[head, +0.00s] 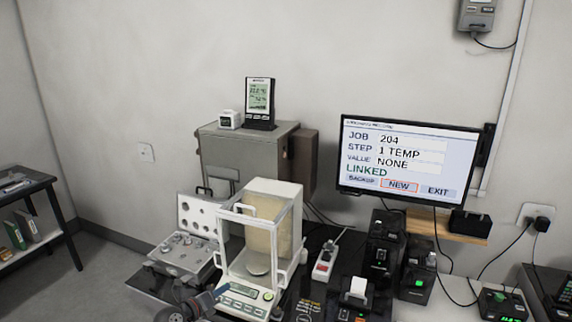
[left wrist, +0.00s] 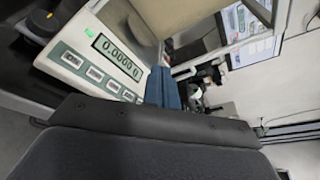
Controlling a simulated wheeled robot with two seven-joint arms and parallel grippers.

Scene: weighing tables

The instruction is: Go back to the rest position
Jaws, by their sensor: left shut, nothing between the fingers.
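My left gripper (head: 217,293) shows low in the head view, its blue fingertips in front of the balance's control panel. It is shut and empty. In the left wrist view its blue fingers (left wrist: 163,88) lie beside the balance panel; I cannot tell whether they touch it. The analytical balance (head: 247,300) has a clear draft shield with a white frame and a round pan inside. Its display reads 0.0000 in the left wrist view (left wrist: 116,57). My right gripper is not in view.
An open case of weights (head: 185,255) stands left of the balance. The monitor (head: 408,160) shows JOB 204, STEP 1 TEMP, VALUE NONE, LINKED. A power strip (head: 327,259), a printer (head: 358,297) and black devices crowd the right side. A shelf (head: 25,180) stands far left, with open floor before it.

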